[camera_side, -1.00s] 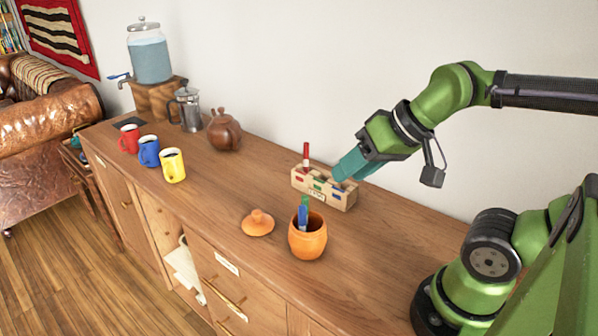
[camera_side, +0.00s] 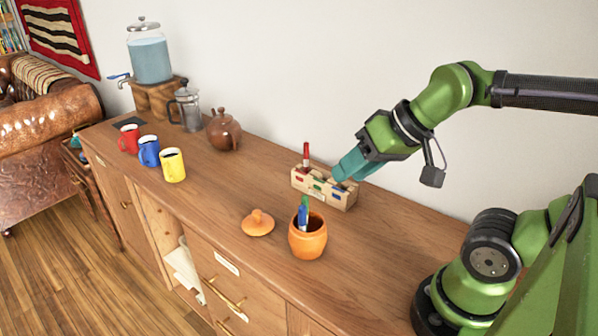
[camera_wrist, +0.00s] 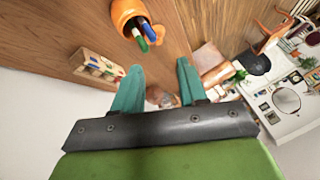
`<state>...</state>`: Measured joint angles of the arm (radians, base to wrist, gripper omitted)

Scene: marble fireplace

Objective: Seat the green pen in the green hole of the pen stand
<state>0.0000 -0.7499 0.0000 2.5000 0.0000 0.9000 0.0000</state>
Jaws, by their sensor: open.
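The wooden pen stand (camera_side: 324,193) sits on the counter near the wall, with red, green and blue marks on its front. A red pen (camera_side: 306,158) stands upright at its left end. The green pen (camera_wrist: 149,32) leans beside a blue pen (camera_wrist: 141,42) in an orange pot (camera_side: 307,241); both pens also overlap in the side view. My gripper (camera_side: 343,172) is above the right part of the stand, fingers pointing down-left. In the wrist view its teal fingers (camera_wrist: 158,68) are apart and empty, with the stand (camera_wrist: 98,68) to their left. The stand's holes are partly hidden.
An orange lid (camera_side: 257,223) lies left of the pot. Red, blue and yellow mugs (camera_side: 172,166), a brown teapot (camera_side: 223,131), a French press (camera_side: 187,108) and a water dispenser (camera_side: 150,55) stand farther left. The wooden counter (camera_side: 225,183) is clear between mugs and stand.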

